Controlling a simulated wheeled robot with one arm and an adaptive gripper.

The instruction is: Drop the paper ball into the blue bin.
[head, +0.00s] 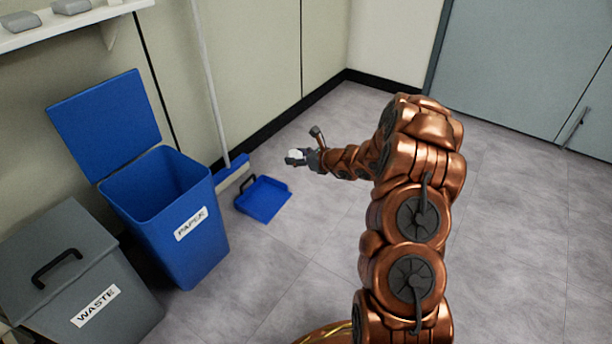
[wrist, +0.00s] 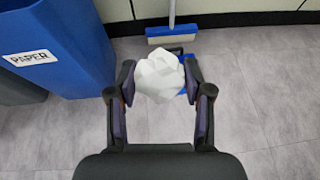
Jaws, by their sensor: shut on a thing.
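The white crumpled paper ball (wrist: 158,76) is between the two fingers of my gripper (wrist: 160,80) in the wrist view, and the fingers are shut on it. In the head view the ball (head: 294,155) shows small at the tip of my gripper (head: 300,158), in the air to the right of the bin. The blue bin (head: 190,262) has a PAPER label, and its lid (head: 105,122) is open, tilted back toward the wall. The bin (wrist: 75,70) also shows at the left of the wrist view. Its inside looks empty as far as it shows.
A grey WASTE bin (head: 70,280) with a closed lid stands left of the blue bin. A blue dustpan (head: 263,200) and a broom (head: 230,176) are by the wall, right of the blue bin. A shelf (head: 75,24) is above. The floor (head: 510,230) at right is clear.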

